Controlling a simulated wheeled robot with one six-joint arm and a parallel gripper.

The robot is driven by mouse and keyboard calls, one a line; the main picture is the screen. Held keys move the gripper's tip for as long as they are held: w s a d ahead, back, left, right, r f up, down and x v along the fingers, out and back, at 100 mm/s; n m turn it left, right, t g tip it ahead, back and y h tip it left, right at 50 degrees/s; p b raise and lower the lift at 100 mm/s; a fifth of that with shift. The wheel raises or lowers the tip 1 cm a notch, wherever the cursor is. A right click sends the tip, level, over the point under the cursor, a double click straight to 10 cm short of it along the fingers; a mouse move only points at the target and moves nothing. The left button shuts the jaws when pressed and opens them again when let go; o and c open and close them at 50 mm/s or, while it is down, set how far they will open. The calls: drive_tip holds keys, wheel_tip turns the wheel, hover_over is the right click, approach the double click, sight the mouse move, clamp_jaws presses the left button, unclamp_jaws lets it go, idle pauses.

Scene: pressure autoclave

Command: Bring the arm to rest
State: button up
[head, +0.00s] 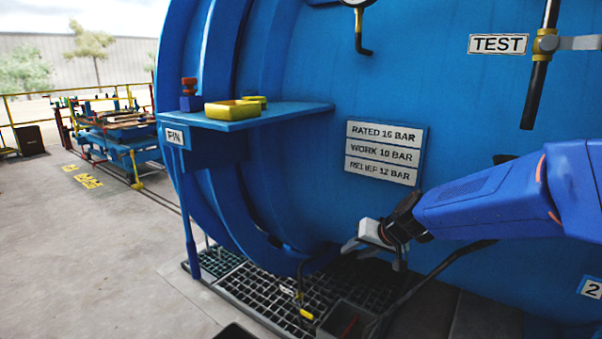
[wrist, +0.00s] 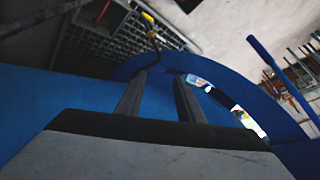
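My arm (head: 490,200) is blue with orange stripes and reaches in from the right, in front of the big blue vessel (head: 450,110). My gripper (head: 372,256) is at its left end, below the rating plate (head: 383,153). In the wrist view, my gripper (wrist: 160,82) shows two dark fingers standing apart with nothing between them. Whether the fingers touch the vessel cannot be told.
A black pipe with a brass valve (head: 545,45) stands by the TEST sign. Floor grating (head: 255,290) lies below. Open concrete floor (head: 80,260) is at left, with a loaded blue cart (head: 125,140) beyond.

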drive_tip(key=s+d+h, duration=0.1)
drive_tip(key=s+d, duration=0.3)
drive_tip(key=s, duration=0.6)
drive_tip(key=s+d+r+g+h, duration=0.1)
drive_tip(key=s+d, duration=0.4)
drive_tip(key=s, duration=0.6)
drive_tip(key=s+d+g+h, duration=0.1)
drive_tip(key=s+d, duration=0.3)
drive_tip(key=s, duration=0.7)
drive_tip(key=shift+d+r+n+h, duration=0.2)
drive_tip(key=shift+n+h, duration=0.2)
drive_tip(key=shift+h, duration=0.4)
